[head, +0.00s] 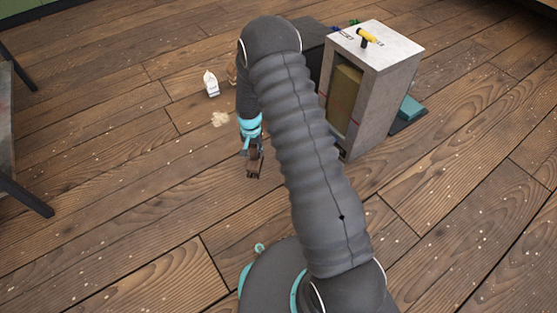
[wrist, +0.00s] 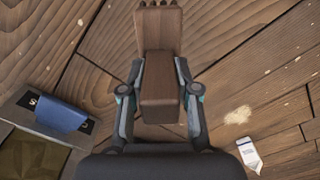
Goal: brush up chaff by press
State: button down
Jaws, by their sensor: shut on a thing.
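My gripper (head: 254,160) is shut on a brown wooden brush (wrist: 160,75), which lies between its fingers in the wrist view. The brush's notched end points away from the wrist. In the head view the gripper hangs low over the floor, and only a small brown part of the brush shows. A pale pile of chaff (head: 219,118) lies on the floorboards, to the left of and beyond the gripper. The chaff also shows right of the gripper in the wrist view (wrist: 237,115). A grey box-like cabinet, possibly the press (head: 388,88), stands right of my arm with an open front.
A white carton (head: 211,84) stands just beyond the chaff. A yellow-handled tool (head: 367,38) lies on the cabinet top. A teal item (head: 411,108) rests on a dark mat beside the cabinet. Dark furniture legs (head: 28,198) stand at left. Open floor, with pale specks, lies between.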

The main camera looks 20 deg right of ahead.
jog(key=shift+r+p, duration=0.5)
jog(key=shift+r, duration=0.85)
jog(key=shift+d, duration=0.1)
